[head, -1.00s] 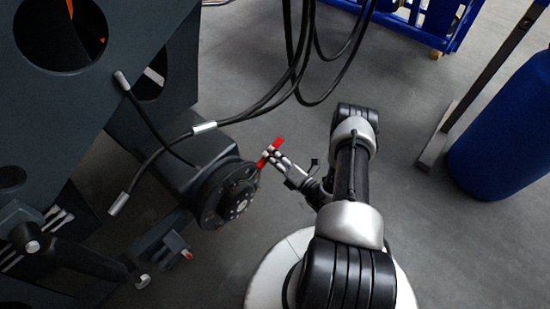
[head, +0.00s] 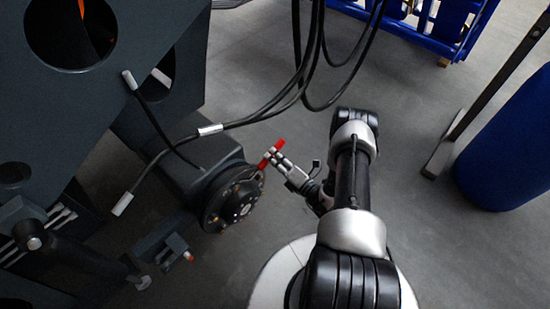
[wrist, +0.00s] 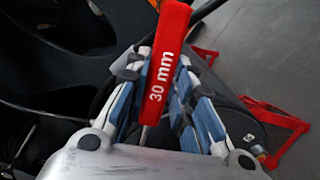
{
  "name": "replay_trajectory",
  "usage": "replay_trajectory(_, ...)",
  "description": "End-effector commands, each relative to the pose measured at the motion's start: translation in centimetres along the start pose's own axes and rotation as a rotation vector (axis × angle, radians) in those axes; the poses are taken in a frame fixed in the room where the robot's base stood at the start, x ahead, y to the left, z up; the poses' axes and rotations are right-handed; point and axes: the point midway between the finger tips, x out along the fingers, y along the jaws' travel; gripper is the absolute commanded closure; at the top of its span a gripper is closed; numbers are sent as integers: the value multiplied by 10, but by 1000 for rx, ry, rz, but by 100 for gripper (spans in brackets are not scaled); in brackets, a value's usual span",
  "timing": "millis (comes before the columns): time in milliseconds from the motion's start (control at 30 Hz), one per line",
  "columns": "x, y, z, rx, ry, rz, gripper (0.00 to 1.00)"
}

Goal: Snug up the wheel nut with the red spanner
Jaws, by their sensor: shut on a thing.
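The red spanner (head: 280,145) is in my gripper (head: 276,158), beside the upper right of the dark round wheel hub (head: 236,205). In the wrist view the red handle (wrist: 168,50), marked "30 mm", sits between the blue-padded fingers of my gripper (wrist: 160,85). The fingers are shut on it. The lower end of the spanner reaches towards the hub rim in the head view; I cannot tell whether it touches. The hub carries several small studs or nuts around its face, too small to tell which is the wheel nut. The spanner's working end is not clear.
Black hoses (head: 300,70) hang above the spanner. Another hose with a metal end (head: 122,204) crosses near the chassis (head: 60,120). A blue cylinder (head: 510,150) and a post stand at the right. A red stand (wrist: 275,125) shows in the wrist view. Floor between is clear.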

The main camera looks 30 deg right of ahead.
Motion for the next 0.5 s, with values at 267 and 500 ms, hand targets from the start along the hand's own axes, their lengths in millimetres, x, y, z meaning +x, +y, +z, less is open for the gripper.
replay_trajectory(267,0,-19,-1,103,1,-8,100)
replay_trajectory(500,0,-28,-1,162,2,-13,100)
